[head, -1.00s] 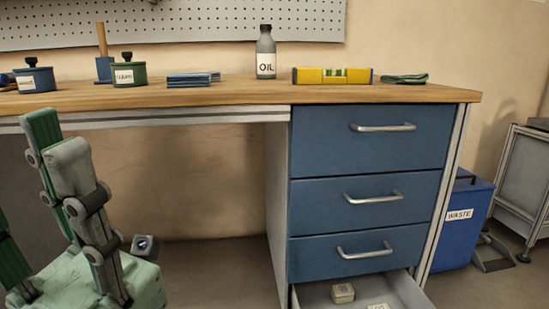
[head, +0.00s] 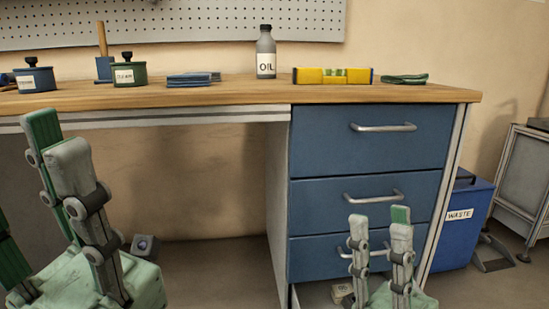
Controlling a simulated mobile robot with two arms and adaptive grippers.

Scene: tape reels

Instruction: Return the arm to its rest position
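My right gripper (head: 380,216) has risen in front of the lower drawers, fingers upward. Its fingers stand apart with nothing between them. It hides part of the lowest blue drawer front and much of the open drawer (head: 310,292) below. A small tan box (head: 341,291) in that drawer shows just left of the gripper. My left gripper (head: 24,165) is large at the left edge, in front of the bench. Its fingers are apart and no object shows between them; part of it is cut off by the frame.
A blue waste bin (head: 457,235) stands right of the drawers.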

